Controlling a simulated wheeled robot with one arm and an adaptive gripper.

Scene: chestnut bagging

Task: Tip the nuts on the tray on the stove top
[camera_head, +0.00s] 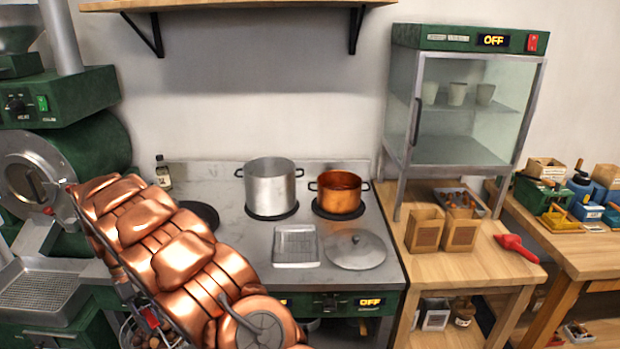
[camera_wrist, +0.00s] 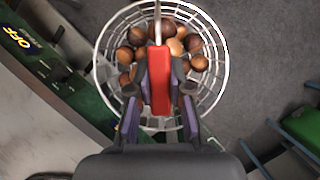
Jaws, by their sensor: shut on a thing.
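My gripper (camera_wrist: 160,85) is shut on the red handle (camera_wrist: 159,80) of a round wire basket (camera_wrist: 103,70) in the wrist view. Several brown nuts (camera_wrist: 194,43) lie in the basket. The basket hangs beside the green stove front, mostly over the grey floor. In the head view my copper arm hides most of the gripper and basket; a bit of red and some nuts show at the lower left. The shallow metal tray (camera_head: 296,259) lies on the stove top (camera_head: 238,240), apart from the basket. Its surface looks empty.
A silver pot (camera_head: 270,188) and a copper pot (camera_head: 339,193) stand on burners behind the tray. A round lid (camera_head: 355,250) lies right of it. A wooden table (camera_head: 455,255) with a glass cabinet (camera_head: 463,110) stands to the right. A small bottle (camera_head: 163,174) stands at the back left.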

